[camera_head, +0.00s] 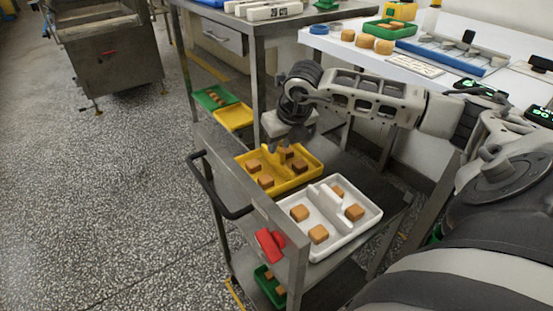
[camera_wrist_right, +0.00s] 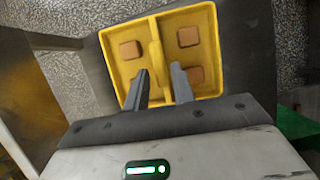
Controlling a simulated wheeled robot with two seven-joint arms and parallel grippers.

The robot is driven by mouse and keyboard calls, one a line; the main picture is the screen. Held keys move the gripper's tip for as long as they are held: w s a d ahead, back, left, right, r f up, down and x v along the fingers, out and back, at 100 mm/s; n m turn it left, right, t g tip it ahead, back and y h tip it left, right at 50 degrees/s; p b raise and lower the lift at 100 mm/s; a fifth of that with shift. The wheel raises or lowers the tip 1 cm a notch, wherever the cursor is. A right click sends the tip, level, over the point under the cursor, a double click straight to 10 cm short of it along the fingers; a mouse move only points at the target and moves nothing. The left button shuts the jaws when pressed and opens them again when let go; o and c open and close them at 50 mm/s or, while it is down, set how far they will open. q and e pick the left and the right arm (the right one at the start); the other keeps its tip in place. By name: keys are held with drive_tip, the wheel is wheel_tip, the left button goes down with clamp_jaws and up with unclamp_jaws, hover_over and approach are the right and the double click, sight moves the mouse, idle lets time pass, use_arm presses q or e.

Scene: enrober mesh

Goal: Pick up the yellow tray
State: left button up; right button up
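The yellow tray (camera_head: 296,182) lies on the top of a grey cart, with several brown square pieces in it. In the right wrist view the yellow tray (camera_wrist_right: 118,75) has a raised divider (camera_wrist_right: 155,40) down its middle. My right gripper (camera_head: 281,149) is over the tray's far part. In the right wrist view my right gripper (camera_wrist_right: 160,80) is open, its two fingers apart on either side of the divider's near end. I cannot tell whether they touch it. The left gripper is not in view.
A white tray (camera_head: 331,249) with brown pieces sits right beside the yellow one. The cart has a black handle (camera_head: 216,190) and a red item (camera_head: 270,244) on its side. Another yellow tray (camera_head: 233,117) and a green tray (camera_head: 214,97) lie on a low shelf behind.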

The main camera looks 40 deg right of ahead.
sight(275, 156)
drive_tip(key=b+x, duration=0.1)
drive_tip(key=x, duration=0.5)
drive_tip(key=shift+f, duration=0.4)
drive_tip(key=shift+r, duration=0.1)
clamp_jaws()
